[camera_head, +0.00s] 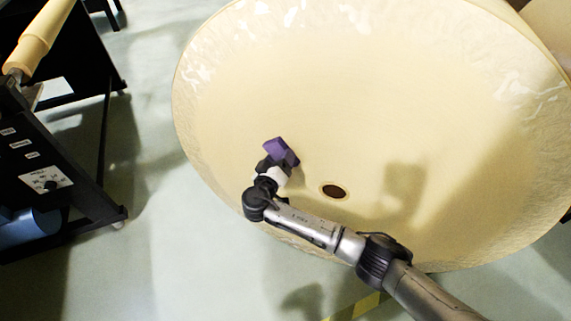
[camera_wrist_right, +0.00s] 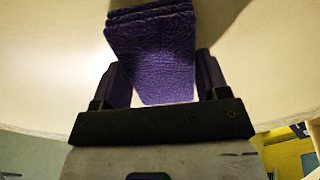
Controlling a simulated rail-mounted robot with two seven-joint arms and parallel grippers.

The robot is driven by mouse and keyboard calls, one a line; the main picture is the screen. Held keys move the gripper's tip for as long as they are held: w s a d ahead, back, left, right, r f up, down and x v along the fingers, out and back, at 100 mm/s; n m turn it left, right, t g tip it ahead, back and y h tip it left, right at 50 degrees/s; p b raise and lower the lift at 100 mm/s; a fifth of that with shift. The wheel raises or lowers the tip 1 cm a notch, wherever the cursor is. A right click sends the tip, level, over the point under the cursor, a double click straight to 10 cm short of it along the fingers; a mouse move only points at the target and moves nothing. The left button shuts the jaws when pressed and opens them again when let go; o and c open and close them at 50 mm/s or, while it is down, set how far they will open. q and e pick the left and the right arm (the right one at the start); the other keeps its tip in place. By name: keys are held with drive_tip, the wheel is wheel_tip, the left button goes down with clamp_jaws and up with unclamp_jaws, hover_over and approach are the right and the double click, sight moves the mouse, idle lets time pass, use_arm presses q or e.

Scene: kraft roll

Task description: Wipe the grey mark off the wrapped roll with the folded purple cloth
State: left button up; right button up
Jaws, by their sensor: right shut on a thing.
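The wrapped roll (camera_head: 330,90) is a large cream roll whose round end face fills the right of the head view, with a dark core hole (camera_head: 335,191). My right gripper (camera_head: 276,160) is shut on the folded purple cloth (camera_head: 282,151), left of the core hole. In the right wrist view the cloth (camera_wrist_right: 152,50) stands between the two fingers, its folded layers at the top edge. It is at or close to the roll's face; I cannot tell if it touches. I see no grey mark on the visible face, only shadows. My left gripper is not in view.
A black machine frame (camera_head: 85,205) with a control panel (camera_head: 45,180) and a small cream roll (camera_head: 42,38) stands at the left. A yellow and black floor stripe (camera_head: 358,307) shows below the roll. Open pale floor (camera_head: 160,240) lies between the machine and the roll.

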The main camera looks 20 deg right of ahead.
drive_tip(key=shift+w+a+f+b, duration=0.2)
drive_tip(key=shift+w+a+b, duration=0.1)
drive_tip(key=shift+w+a+r, duration=0.15)
drive_tip(key=shift+w+a, duration=0.05)
drive_tip(key=shift+w, duration=0.05)
drive_tip(key=shift+r, duration=0.1)
drive_tip(key=shift+s+a, duration=0.1)
drive_tip(key=shift+s+a+r+p, duration=0.15)
drive_tip(key=shift+s+a+p, duration=0.2)
drive_tip(key=shift+a+p, duration=0.05)
drive_tip(key=p+v, duration=0.1)
drive_tip(key=v, duration=0.2)
drive_tip(key=shift+s+a, duration=0.5)
drive_tip(key=shift+s, duration=0.05)
